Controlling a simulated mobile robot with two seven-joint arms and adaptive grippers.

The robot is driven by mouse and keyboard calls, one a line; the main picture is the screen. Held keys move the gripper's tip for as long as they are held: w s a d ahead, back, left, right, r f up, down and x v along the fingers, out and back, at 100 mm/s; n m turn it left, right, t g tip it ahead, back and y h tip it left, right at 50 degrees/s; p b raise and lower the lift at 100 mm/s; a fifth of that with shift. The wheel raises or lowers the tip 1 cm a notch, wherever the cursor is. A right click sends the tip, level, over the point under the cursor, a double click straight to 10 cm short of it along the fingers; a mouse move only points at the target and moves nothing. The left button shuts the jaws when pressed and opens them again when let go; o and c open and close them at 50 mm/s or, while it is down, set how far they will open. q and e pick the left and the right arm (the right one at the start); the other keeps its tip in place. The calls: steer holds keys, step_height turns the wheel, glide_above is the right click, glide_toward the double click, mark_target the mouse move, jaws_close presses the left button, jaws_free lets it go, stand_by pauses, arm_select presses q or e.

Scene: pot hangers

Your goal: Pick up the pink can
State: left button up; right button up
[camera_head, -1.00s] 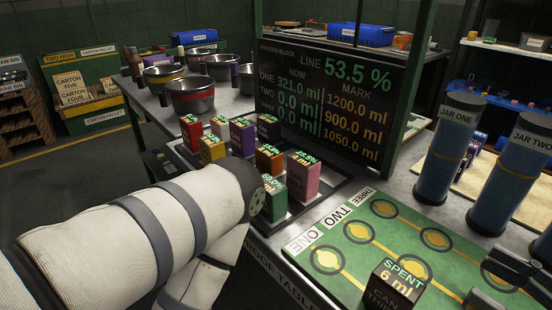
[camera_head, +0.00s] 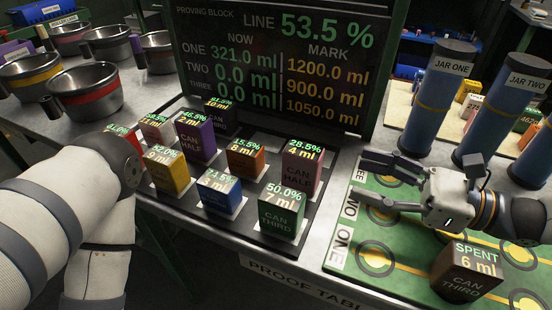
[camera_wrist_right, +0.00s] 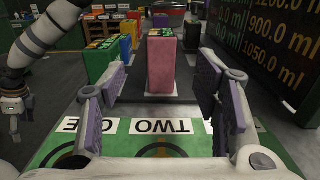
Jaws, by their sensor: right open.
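The pink can (camera_head: 302,170), tall and boxy and marked 28.5% 4 ml, stands upright at the right back of the dark tray. It also shows in the right wrist view (camera_wrist_right: 161,68), centred beyond my fingers. My right gripper (camera_head: 362,178) is open and empty. It lies just right of the pink can, over the green board's edge, with its fingers pointing at the can and a gap between them. My left arm comes in at the left of the head view, its gripper hidden there; what looks like it shows small in the right wrist view (camera_wrist_right: 15,108).
A green can (camera_head: 283,212) and an orange can (camera_head: 245,157) stand close to the pink one, among several others on the tray. A dark spent can (camera_head: 467,272) is on the green board (camera_head: 402,232). Jar One (camera_head: 436,100) and the display board (camera_head: 275,60) stand behind.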

mark_target(303, 157)
steer(key=x, duration=1.1)
steer(key=shift+w+a+f, duration=0.15)
steer(key=shift+w+a, duration=0.05)
jaws_close()
